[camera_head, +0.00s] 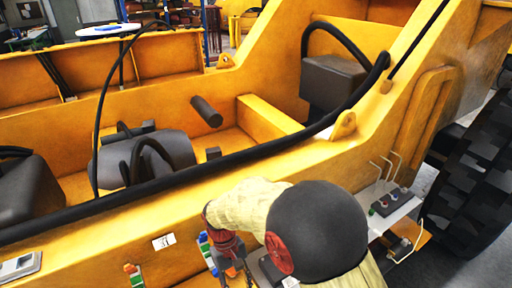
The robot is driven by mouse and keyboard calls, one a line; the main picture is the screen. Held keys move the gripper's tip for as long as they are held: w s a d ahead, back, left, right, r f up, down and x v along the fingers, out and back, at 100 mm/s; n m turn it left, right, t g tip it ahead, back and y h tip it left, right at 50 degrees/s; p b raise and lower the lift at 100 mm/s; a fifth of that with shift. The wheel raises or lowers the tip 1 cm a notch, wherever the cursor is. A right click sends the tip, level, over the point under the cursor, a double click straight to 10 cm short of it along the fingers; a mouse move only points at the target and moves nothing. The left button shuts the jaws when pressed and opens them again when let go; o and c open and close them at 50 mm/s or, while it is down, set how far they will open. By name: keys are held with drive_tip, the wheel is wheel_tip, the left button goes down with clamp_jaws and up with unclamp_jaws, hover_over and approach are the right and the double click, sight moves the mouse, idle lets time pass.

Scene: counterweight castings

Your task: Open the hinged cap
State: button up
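My gripper (230,262) is a dark shape at the bottom centre, close to the outer face of the yellow chassis. My own arm covers much of the area right of it. Its fingers are small and partly hidden, so I cannot tell whether they are open or shut, or touching anything. A strip of blue, green and orange parts (205,249) is just left of the gripper. A dark box with a pale part (270,270) shows partly to its right, cut by the arm. I cannot make out which part is the hinged cap.
The yellow chassis wall (100,238) runs across the view, with a thick black hose (220,163) along its top. A lever panel (391,202) juts out at the right beside a large tyre (480,165). A second coloured strip (134,275) and a grey box (18,266) are lower left.

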drive_tip(key=s+d+r+m+t+b, duration=0.2)
drive_tip(key=s+d+t+b, duration=0.1)
drive_tip(key=d+b, duration=0.3)
drive_tip(key=s+d+r+m+t+y+b, duration=0.1)
drive_tip(key=s+d+r+m+t+b, duration=0.1)
drive_tip(key=d+b, duration=0.4)
drive_tip(key=s+d+r+m+t+y+b, duration=0.1)
drive_tip(key=s+d+t+b, duration=0.3)
drive_tip(key=d, duration=0.8)
drive_tip(key=s+r+m+b, duration=0.1)
drive_tip(key=s+b, duration=0.1)
drive_tip(key=b, duration=0.1)
drive_tip(key=shift+d+r, duration=0.15)
drive_tip(key=shift+d, duration=0.15)
drive_tip(key=shift+r, duration=0.1)
